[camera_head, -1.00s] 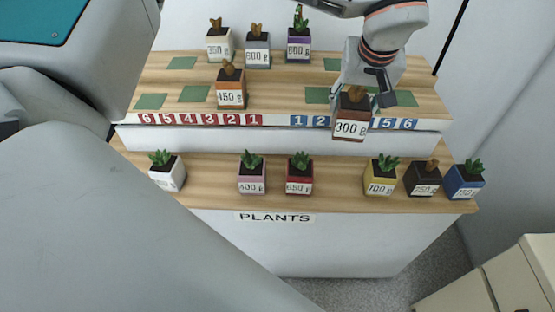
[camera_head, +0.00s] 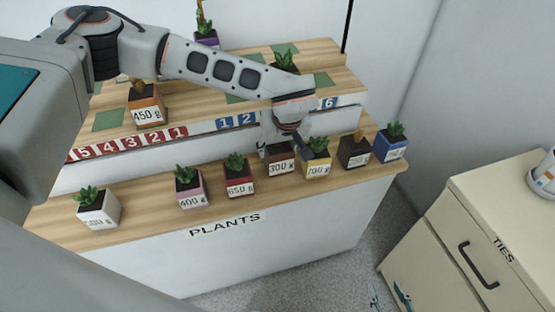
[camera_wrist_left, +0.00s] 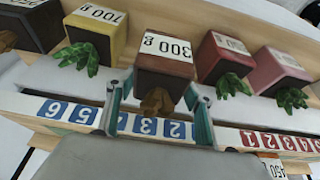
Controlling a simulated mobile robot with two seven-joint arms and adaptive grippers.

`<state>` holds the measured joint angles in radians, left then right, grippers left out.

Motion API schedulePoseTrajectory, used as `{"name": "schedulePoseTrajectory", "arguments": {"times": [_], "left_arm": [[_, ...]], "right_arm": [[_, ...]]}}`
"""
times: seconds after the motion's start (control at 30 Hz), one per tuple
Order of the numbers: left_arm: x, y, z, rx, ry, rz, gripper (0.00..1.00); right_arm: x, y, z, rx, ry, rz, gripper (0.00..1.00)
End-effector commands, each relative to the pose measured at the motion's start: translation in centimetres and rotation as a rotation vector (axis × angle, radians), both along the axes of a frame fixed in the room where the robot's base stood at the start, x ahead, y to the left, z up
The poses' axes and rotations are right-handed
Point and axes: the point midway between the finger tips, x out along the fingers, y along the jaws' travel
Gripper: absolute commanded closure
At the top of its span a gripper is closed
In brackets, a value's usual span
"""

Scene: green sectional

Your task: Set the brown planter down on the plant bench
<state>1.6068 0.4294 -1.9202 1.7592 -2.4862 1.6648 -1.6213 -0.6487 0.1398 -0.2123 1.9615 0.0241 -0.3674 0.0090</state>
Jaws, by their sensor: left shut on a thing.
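The brown planter (camera_head: 281,166), labelled 300 g, is in my left gripper (camera_head: 285,143). In the left wrist view, the planter (camera_wrist_left: 165,67) sits between the two teal fingers of that gripper (camera_wrist_left: 160,108). It is at the front shelf of the plant bench (camera_head: 140,222), between the red 650 g planter (camera_head: 239,184) and the yellow 700 g planter (camera_head: 317,163). I cannot tell whether its base touches the wood. Only the fingertips of my right gripper (camera_head: 389,296) show at the bottom edge, apart and empty.
A dark planter (camera_head: 354,152) and a blue planter (camera_head: 391,147) stand right of the yellow one. Pink (camera_head: 189,192) and white (camera_head: 98,212) planters stand to the left. An orange planter (camera_head: 146,108) is on the upper step. A cream drawer cabinet (camera_head: 490,225) stands at the right.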

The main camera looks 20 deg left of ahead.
Motion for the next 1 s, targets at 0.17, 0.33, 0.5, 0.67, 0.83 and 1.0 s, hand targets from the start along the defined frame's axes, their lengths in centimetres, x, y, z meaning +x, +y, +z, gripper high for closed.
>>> {"name": "schedulePoseTrajectory", "arguments": {"times": [0.17, 0.33, 0.5, 0.67, 0.83, 1.0], "left_arm": [[0.1, 0.0, -1.6, 0.000, -0.001, 0.000, 0.78], [0.0, 0.0, -2.9, -0.001, 0.001, 0.000, 0.78], [0.0, 0.0, -5.2, -0.001, 0.001, 0.000, 0.78], [0.1, 0.0, -5.5, -0.001, -0.002, 0.000, 0.78], [0.1, 0.0, -5.6, 0.000, -0.001, 0.000, 0.78], [0.0, 0.0, -5.9, 0.000, 0.000, 0.000, 0.32]], "right_arm": [[0.0, 0.0, 0.0, 0.000, 0.001, 0.001, 0.60], [-0.1, 0.0, 0.0, 0.000, 0.001, 0.001, 0.60], [-0.1, 0.0, -0.1, 0.000, 0.002, 0.001, 0.60], [-0.1, 0.0, -0.1, 0.000, 0.002, 0.001, 0.60], [-0.1, 0.0, -0.1, 0.000, 0.001, 0.001, 0.60], [0.0, 0.0, -0.2, 0.000, 0.001, 0.001, 0.60]]}}
